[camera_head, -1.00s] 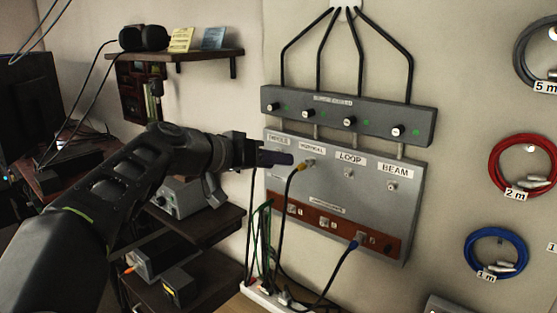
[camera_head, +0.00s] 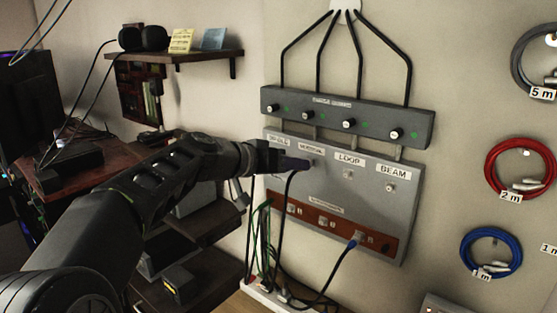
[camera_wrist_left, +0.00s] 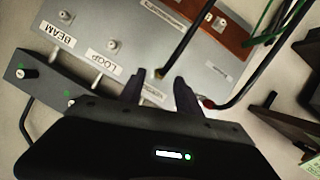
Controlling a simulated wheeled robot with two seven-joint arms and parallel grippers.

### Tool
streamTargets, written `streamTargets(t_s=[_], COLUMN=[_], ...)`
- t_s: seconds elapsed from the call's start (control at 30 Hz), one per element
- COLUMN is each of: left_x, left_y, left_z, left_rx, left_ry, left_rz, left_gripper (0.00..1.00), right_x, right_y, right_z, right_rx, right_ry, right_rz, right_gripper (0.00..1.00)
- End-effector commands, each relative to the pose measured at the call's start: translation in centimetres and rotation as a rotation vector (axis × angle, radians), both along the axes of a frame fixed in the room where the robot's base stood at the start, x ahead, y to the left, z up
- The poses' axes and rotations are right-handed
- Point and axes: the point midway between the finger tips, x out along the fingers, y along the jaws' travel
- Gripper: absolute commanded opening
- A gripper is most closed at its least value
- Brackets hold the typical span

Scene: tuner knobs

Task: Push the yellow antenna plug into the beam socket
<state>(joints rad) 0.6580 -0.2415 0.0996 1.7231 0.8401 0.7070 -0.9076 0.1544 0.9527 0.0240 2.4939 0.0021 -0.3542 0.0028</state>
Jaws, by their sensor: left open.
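The yellow antenna plug (camera_wrist_left: 158,73), on a black cable, sits at the second socket from the left of the grey panel, under a partly covered label. It shows between my left fingertips in the wrist view; in the head view my fingers hide it. The beam socket (camera_head: 390,187) is a small metal connector under the BEAM label at the panel's right; it is empty and also shows in the left wrist view (camera_wrist_left: 70,16). My left gripper (camera_head: 304,164) is open, its dark fingers on either side of the plug. Whether they touch it is unclear. My right gripper is out of view.
The LOOP socket (camera_head: 347,174) is empty between the plug and the beam socket. A dark strip with knobs (camera_head: 347,121) juts out above the panel. A blue plug (camera_head: 353,240) is in the brown lower strip. A red-ended cable (camera_wrist_left: 208,103) is beside my finger.

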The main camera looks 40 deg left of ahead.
Motion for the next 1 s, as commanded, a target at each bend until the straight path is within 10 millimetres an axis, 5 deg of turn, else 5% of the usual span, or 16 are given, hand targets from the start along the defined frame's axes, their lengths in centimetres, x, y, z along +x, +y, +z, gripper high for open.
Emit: streamTargets(t_s=[0.47, 1.0], left_x=[1.6, 1.5], left_y=[-0.1, -0.1], left_z=[-0.6, -0.6], left_rx=[0.001, 0.001], left_ry=[-0.001, -0.001], left_rz=[0.001, 0.001], left_gripper=[0.40, 0.00], right_x=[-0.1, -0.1], right_y=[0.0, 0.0], right_z=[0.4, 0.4], right_rx=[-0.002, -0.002], right_ry=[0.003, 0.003], right_rz=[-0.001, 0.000], right_gripper=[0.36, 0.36])
